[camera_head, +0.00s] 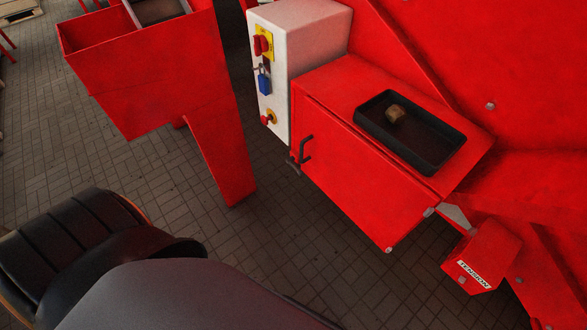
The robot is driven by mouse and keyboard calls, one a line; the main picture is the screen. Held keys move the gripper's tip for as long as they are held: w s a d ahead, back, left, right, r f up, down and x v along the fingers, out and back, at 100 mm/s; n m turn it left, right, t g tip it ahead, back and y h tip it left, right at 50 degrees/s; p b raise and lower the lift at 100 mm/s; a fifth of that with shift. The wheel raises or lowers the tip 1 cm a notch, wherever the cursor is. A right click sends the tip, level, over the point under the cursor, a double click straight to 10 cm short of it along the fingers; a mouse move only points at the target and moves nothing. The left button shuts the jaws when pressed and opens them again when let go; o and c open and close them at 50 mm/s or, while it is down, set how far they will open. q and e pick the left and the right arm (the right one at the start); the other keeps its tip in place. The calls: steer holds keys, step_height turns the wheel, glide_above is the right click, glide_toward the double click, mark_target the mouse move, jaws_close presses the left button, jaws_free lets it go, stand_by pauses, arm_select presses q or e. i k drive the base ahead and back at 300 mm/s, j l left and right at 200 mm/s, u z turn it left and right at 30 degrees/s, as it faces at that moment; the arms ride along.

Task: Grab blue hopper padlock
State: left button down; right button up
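A small blue padlock (264,84) hangs on the front of the light grey control box (310,38). It sits just below a red rotary switch on a yellow plate (263,44), and its shackle looks hooked at a dark piece under that switch. Neither of my grippers shows in the head view, so nothing is seen touching the padlock.
A red cabinet (360,170) with a dark handle (301,155) adjoins the control box. A black tray (440,151) on top holds a brown lump (396,114). A red hopper (150,75) stands left. Paved floor (160,190) is open between.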

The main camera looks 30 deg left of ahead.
mark_target(263, 82)
steer(key=j, duration=1.65)
